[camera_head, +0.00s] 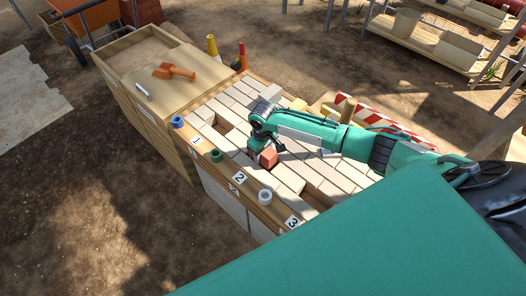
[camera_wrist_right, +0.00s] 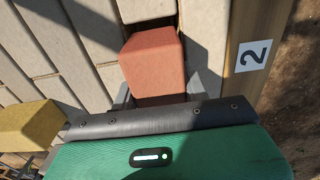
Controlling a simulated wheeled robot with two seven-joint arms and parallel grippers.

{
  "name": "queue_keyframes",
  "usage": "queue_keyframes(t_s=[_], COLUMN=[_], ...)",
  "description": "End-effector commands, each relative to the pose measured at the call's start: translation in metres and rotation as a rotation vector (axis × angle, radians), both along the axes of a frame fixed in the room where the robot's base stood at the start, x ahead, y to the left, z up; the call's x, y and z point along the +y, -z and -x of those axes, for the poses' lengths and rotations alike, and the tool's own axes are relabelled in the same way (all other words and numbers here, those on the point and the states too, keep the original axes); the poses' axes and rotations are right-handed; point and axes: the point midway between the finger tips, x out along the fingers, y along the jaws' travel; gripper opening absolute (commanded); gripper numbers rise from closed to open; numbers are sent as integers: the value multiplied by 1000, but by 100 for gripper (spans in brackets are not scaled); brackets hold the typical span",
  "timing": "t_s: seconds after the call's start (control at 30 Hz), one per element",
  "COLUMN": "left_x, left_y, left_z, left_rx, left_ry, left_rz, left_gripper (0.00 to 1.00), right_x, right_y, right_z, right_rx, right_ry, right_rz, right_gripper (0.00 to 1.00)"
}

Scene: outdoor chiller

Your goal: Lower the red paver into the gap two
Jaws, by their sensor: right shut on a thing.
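The red paver (camera_head: 267,157) is between the fingers of my right gripper (camera_head: 260,146), over the row of pale pavers beside the "2" label (camera_head: 239,177). In the right wrist view the red paver (camera_wrist_right: 152,60) sits between the two grey fingers of the right gripper (camera_wrist_right: 163,92), which is shut on it. A dark strip of gap two (camera_wrist_right: 150,24) shows past the paver's far end, and the "2" label (camera_wrist_right: 253,55) is to the right. The paver hides most of the gap; I cannot tell how deep it sits. My left gripper is not in view.
Other openings show near label 1 (camera_head: 196,140) and label 3 (camera_head: 292,222). An orange trowel (camera_head: 174,71) lies on the adjoining bench. A yellow block (camera_wrist_right: 28,126) is at left in the wrist view.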

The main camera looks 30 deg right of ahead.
Motion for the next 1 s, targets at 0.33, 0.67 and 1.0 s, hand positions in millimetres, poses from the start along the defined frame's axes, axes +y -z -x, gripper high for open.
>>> queue_keyframes(t_s=[0.33,0.67,1.0], left_x=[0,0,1], left_y=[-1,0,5], left_z=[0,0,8], left_rx=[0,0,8], left_ry=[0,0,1], left_rz=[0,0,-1], left_gripper=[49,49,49], right_x=[0,0,0], right_y=[-1,1,0], right_z=[-1,1,0], right_rx=[-2,2,0], right_ry=[0,0,0], right_rz=[-1,1,0], right_gripper=[63,67,67])
